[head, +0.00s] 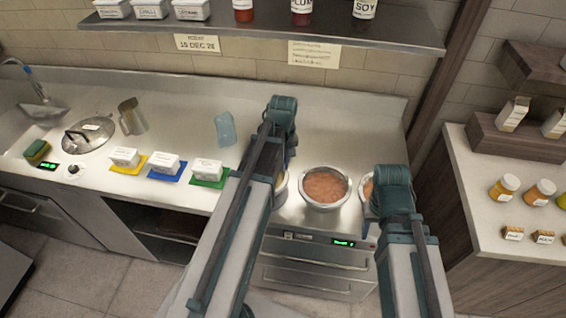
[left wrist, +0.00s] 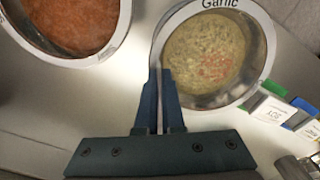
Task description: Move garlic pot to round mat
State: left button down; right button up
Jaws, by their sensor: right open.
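The garlic pot (left wrist: 212,50) is a round metal pot of greenish-yellow sauce, with "Garlic" on its rim in the left wrist view. In the head view only a sliver of the pot (head: 282,186) shows beside my left arm. My left gripper (left wrist: 160,78) has its fingers close together at the pot's near-left wall and looks shut on it. Whether the pot is raised is unclear. My right gripper (head: 393,190) is over the right end of the counter; its fingers are hidden under the wrist. I cannot make out a round mat.
A pot of orange-red sauce (head: 325,188) stands right of the garlic pot, with another pot (head: 368,190) partly behind my right arm. White tubs sit on yellow (head: 127,165), blue (head: 166,172) and green (head: 209,178) square mats at left. A shelf (head: 270,28) hangs above.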

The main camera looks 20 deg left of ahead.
dwell(0.3)
pick_arm(q)
jog(key=c, duration=1)
grip_release()
jog(key=shift+o, duration=0.4)
jog(key=o, duration=0.6)
notch_tip(320, 180, up, 11)
jog(key=p, duration=1.1)
